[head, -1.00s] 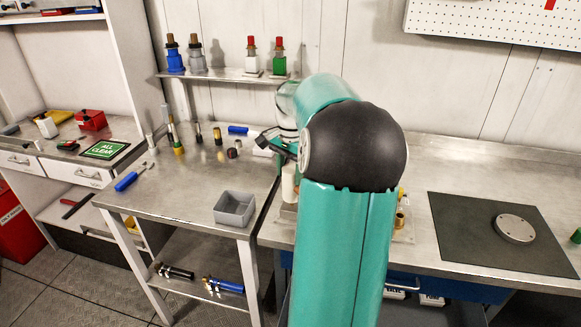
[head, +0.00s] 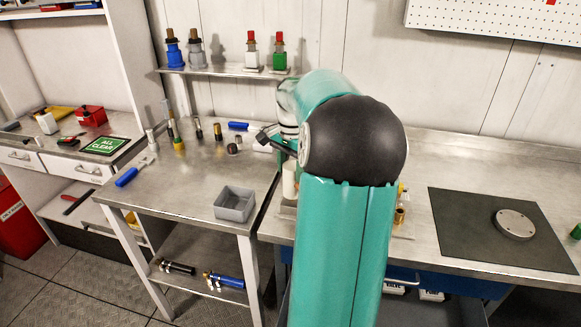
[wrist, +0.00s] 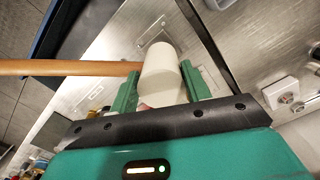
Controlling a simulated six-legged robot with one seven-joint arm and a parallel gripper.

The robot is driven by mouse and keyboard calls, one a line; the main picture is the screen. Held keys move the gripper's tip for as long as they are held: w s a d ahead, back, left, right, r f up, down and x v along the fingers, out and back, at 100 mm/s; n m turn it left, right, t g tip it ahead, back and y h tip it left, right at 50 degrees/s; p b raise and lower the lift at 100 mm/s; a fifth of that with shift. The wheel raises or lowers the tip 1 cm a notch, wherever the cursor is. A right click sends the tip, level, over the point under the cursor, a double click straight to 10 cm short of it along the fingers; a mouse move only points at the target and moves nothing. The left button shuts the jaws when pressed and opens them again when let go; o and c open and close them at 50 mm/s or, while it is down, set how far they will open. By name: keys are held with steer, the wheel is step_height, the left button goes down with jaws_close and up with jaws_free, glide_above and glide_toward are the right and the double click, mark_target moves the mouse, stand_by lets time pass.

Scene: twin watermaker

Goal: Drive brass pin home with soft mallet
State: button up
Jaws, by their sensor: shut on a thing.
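My gripper (wrist: 160,75) is shut on the soft mallet, with green fingers on both sides of its white cylindrical head (wrist: 162,70). The mallet's wooden handle (wrist: 70,68) extends left out of the wrist view. In the head view my gripper (head: 270,139) shows only in part beside my arm, over the back left of the bench. A white cylinder (head: 289,181) shows below it, partly covered by my arm; I cannot tell whether it is the mallet head. I cannot make out the brass pin; my arm covers much of the work area.
A brass fitting (head: 400,214) stands just right of my arm. A grey bin (head: 234,206), a blue-handled tool (head: 128,177) and small fittings (head: 198,128) are on the left table. A black mat (head: 470,240) with a metal disc (head: 514,224) lies right.

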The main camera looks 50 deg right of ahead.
steer(key=shift+f, duration=0.95)
stand_by(1.0)
steer(key=shift+r, duration=3.55)
